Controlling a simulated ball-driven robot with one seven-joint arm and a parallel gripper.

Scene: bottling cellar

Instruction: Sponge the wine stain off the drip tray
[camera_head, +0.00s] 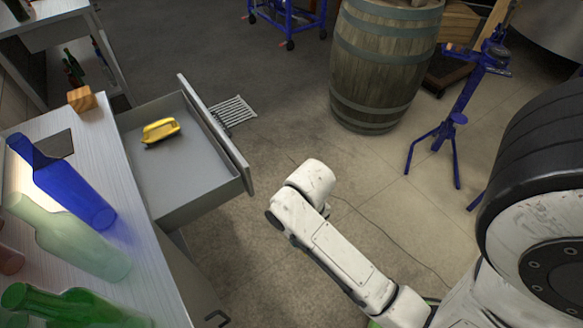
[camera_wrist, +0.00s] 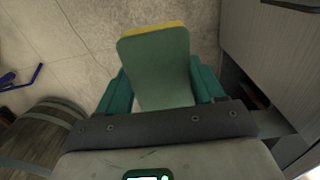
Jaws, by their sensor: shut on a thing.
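In the wrist view, my gripper (camera_wrist: 160,88) is shut on a sponge (camera_wrist: 157,62), with one teal finger on each side. The sponge's broad green face is toward the camera and a yellow edge shows at its far end. It is held clear above the floor. In the head view my white arm reaches out to the right of the open drawer, and the gripper and sponge are hidden. I cannot pick out the drip tray or a wine stain for certain. A dark flat square (camera_head: 58,144) lies on the counter, partly behind a blue bottle.
The open grey drawer (camera_head: 187,192) holds a yellow object (camera_head: 160,130). The pale counter (camera_head: 150,262) carries a blue bottle (camera_head: 75,190), a pale green bottle (camera_head: 75,240), a green bottle (camera_head: 70,308) and a wooden block (camera_head: 82,99). A barrel (camera_head: 380,70) and blue stand (camera_head: 457,120) are beyond.

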